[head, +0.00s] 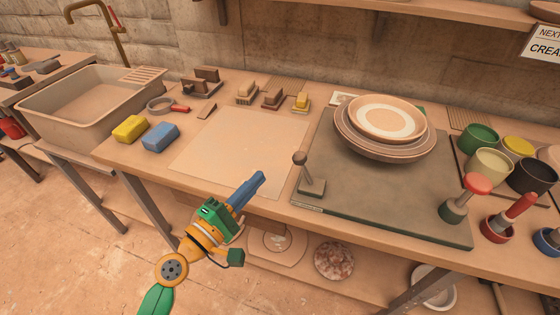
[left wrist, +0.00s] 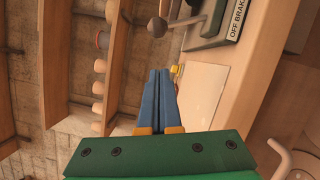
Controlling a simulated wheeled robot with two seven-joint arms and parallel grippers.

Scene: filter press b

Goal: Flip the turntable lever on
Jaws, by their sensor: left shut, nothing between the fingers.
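The turntable lever (head: 303,172) has a round brown knob on a thin rod, set in a small block at the left front corner of the dark green base (head: 390,204). Its rod leans a little left in the head view. Plates (head: 385,118) are stacked on the turntable behind it. My left gripper (head: 261,177), with blue fingers, is shut and empty, left of the lever and apart from it. In the left wrist view, the lever knob (left wrist: 157,27) shows beyond the shut fingertips (left wrist: 161,72), near a label reading "OFF BRAKE". My right gripper is out of view.
Paint pots (head: 490,163) are at the right. A pale board (head: 235,150) lies left of the base, with yellow and blue sponges (head: 160,137) beyond it. Space around the lever's left side is clear.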

